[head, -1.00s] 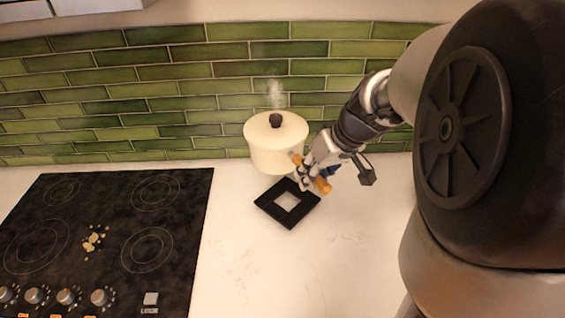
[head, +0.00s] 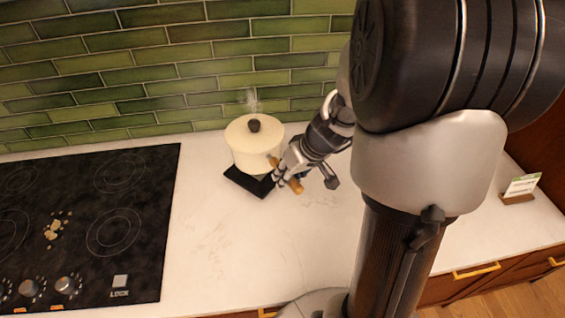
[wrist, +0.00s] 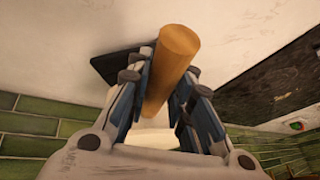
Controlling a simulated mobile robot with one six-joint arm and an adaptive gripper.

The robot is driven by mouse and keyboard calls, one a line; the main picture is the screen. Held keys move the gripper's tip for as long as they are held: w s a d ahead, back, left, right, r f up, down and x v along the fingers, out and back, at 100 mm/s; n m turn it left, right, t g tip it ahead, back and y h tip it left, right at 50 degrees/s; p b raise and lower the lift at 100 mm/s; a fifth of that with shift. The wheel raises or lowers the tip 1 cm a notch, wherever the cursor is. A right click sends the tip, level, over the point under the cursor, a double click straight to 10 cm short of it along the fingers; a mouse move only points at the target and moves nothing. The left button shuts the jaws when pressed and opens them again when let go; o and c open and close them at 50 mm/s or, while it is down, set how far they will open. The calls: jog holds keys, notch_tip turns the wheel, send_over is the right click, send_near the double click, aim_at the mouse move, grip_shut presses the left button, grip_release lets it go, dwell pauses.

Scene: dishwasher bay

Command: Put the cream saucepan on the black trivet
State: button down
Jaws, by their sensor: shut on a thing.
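The cream saucepan (head: 250,150) is upright, with its lid and dark knob on and steam rising above it. It stands over the black trivet (head: 243,183), covering most of it; I cannot tell whether its base touches the trivet. My gripper (head: 283,174) is shut on the pan's wooden handle, at the pan's right front side. In the wrist view the handle (wrist: 177,60) runs between the two fingers, and part of the dark trivet (wrist: 112,64) shows beside them. The pan body is mostly hidden there behind the gripper.
A black cooktop (head: 95,225) with knobs and some crumbs (head: 55,227) lies to the left. The green tile wall (head: 190,70) is close behind the pan. The white counter (head: 225,245) in front is clear. A small card stand (head: 520,188) is at the far right.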

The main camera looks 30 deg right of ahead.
notch_tip(320, 180, down, 5)
jog(key=shift+d+f+b, duration=0.1)
jog(key=shift+b, duration=0.9)
jog(key=c, duration=1.4)
grip_release()
jog(key=shift+c, duration=0.2)
jog(key=p+v, duration=0.3)
jog(key=v, duration=0.9)
jog(key=shift+p, duration=0.4)
